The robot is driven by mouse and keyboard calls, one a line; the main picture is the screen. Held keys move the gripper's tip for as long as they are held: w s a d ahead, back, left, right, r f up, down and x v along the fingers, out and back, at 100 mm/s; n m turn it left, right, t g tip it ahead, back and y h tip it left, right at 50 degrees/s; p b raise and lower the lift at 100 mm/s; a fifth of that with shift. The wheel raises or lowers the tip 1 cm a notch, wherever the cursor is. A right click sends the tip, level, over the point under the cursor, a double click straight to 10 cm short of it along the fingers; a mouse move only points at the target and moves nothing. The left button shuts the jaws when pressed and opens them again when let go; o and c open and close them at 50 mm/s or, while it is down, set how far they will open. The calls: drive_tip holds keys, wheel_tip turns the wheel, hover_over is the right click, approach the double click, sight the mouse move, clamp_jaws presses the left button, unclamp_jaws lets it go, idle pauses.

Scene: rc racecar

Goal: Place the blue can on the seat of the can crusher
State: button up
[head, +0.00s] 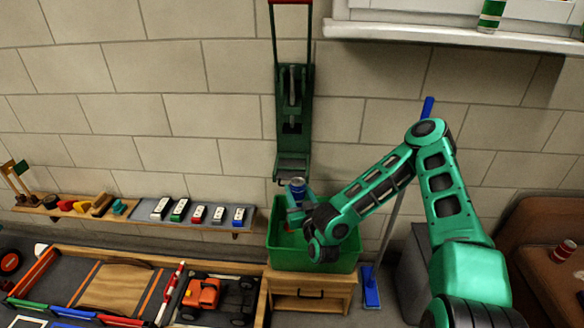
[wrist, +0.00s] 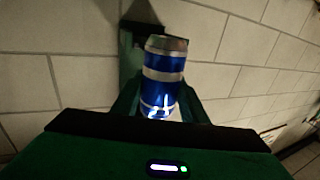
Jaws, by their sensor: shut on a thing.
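The blue can (wrist: 162,80), with silver bands and a silver top, stands roughly upright between the fingers of my gripper (wrist: 160,110) in the wrist view. My gripper is shut on it. In the head view the can (head: 297,187) shows above my gripper (head: 297,205), just below and in front of the can crusher. The dark green can crusher (head: 293,100) is mounted on the brick wall, with a red-topped handle raised. Its seat (head: 293,168) is at its lower end, right behind and above the can. The can looks apart from the seat, but the gap is hard to judge.
A green bin (head: 345,262) on a wooden cabinet (head: 312,291) stands below my gripper. A wall shelf (head: 150,222) with several small boxes and toys is on the left. A window sill (head: 450,36) with a green can (head: 491,15) is at upper right.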

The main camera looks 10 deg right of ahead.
sight(289, 147)
drive_tip(key=shift+m+h, duration=0.5)
drive_tip(key=shift+h, duration=0.1)
drive_tip(key=r, duration=0.2)
drive_tip(key=w+d+r, duration=0.1)
drive_tip(key=r, duration=0.3)
drive_tip(key=shift+w+d, duration=0.35)
drive_tip(key=shift+w, duration=0.05)
drive_tip(key=w, duration=0.7)
drive_tip(key=w+r, duration=0.1)
drive_tip(key=w, duration=0.2)
drive_tip(key=shift+w+d, duration=0.3)
drive_tip(key=shift+d, duration=0.1)
drive_tip(key=w+f, duration=0.1)
drive_tip(key=w, duration=0.1)
drive_tip(key=w+f, duration=0.1)
drive_tip(key=w, duration=0.2)
drive_tip(key=w+f, duration=0.1)
drive_tip(key=w, duration=0.1)
drive_tip(key=shift+w+d+f, duration=0.2)
drive_tip(key=shift+w+d, duration=0.05)
drive_tip(key=shift+w, duration=0.1)
drive_tip(key=o, duration=1)
